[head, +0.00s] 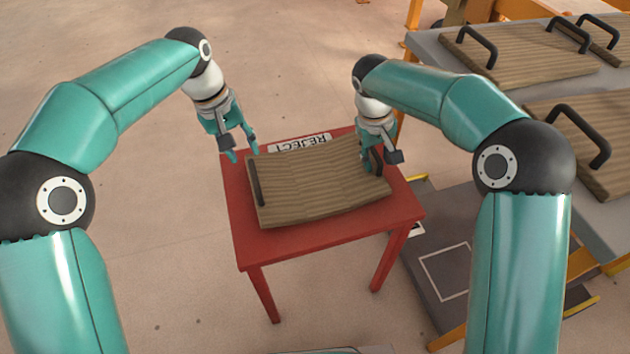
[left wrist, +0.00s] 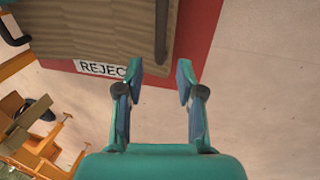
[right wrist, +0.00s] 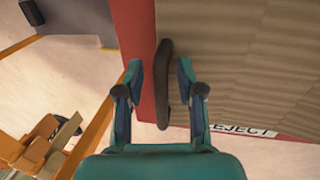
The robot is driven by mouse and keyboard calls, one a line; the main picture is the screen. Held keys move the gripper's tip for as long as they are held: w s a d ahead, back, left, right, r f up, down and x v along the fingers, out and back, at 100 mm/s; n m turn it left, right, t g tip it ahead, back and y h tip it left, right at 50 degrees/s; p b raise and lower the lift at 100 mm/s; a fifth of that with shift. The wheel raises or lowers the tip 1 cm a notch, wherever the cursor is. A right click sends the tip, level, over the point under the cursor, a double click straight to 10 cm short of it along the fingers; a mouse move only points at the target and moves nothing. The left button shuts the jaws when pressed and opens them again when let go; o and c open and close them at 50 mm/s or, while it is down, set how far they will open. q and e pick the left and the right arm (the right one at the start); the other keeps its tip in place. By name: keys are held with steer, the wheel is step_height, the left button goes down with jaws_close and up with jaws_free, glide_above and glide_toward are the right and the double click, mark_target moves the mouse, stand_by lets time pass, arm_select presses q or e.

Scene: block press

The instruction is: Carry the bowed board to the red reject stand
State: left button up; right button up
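The bowed board (head: 318,185) is a brown wooden panel with a curved front edge and a black handle at each end. It lies on top of the red reject stand (head: 300,242), beside the white REJECT label (head: 300,143). My left gripper (head: 242,157) is open and empty, off the stand's back left corner, apart from the board's left handle (head: 256,182). My right gripper (head: 380,160) is at the board's right handle. In the right wrist view its open fingers (right wrist: 160,75) stand on either side of that handle (right wrist: 163,85), with gaps showing.
A grey table (head: 603,205) at the right holds several similar boards (head: 520,52) with black handles. The floor left of the stand is clear.

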steer(key=shift+r, duration=0.15)
arm_select(q)
steer(key=r, duration=0.2)
steer(key=a+r, duration=0.1)
steer(key=r, duration=0.2)
steer(key=shift+s+r, duration=0.15)
arm_select(e)
step_height(320, 180, up, 11)
steer(key=a, duration=0.2)
steer(key=shift+s+a+r, duration=0.15)
steer(key=shift+s, duration=0.05)
arm_select(q)
steer(key=shift+s, duration=0.1)
arm_select(e)
steer(key=shift+s, duration=0.1)
